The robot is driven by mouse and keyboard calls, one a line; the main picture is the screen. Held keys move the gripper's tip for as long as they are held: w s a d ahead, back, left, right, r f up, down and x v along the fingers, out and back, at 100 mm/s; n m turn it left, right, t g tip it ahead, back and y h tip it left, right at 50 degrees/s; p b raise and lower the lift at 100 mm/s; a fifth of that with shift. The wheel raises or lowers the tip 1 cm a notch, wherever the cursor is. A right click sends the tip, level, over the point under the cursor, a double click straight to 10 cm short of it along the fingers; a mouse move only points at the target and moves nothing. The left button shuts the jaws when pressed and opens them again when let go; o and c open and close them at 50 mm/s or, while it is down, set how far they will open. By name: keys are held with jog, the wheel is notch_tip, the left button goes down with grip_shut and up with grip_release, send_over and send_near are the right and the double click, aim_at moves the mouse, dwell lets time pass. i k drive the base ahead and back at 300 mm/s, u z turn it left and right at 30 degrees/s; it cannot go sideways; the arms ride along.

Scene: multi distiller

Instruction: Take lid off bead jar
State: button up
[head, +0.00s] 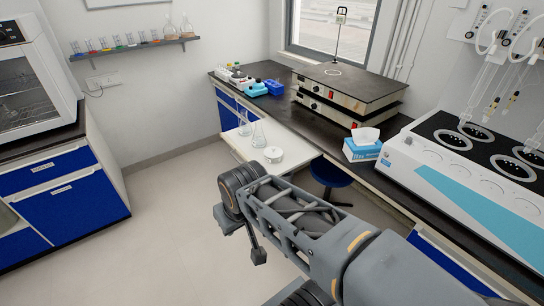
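A round white lidded container (273,154), which looks like the bead jar, stands on a white surface (291,167) at the centre of the head view. Its lid appears to be on; its contents do not show. My gripper (241,238) is nearer to the camera and lower in the picture than the jar. Its two dark fingertips look apart, with only floor showing between them. It is clear of the jar, and my arm comes in from the lower right.
A blue tissue box (362,145) sits on the dark bench to the right. A blue stool (331,172) is under the bench. The floor (165,215) at left is clear.

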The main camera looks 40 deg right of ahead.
aim_at(271, 152)
jog(key=z, duration=0.55)
jog(key=k, duration=0.65)
jog(key=u, duration=0.05)
jog(key=i, duration=0.6)
jog(key=u, duration=0.75)
jog(key=i, duration=0.8)
jog(key=z, duration=0.8)
jog(key=i, duration=0.75)
jog(key=z, duration=0.85)
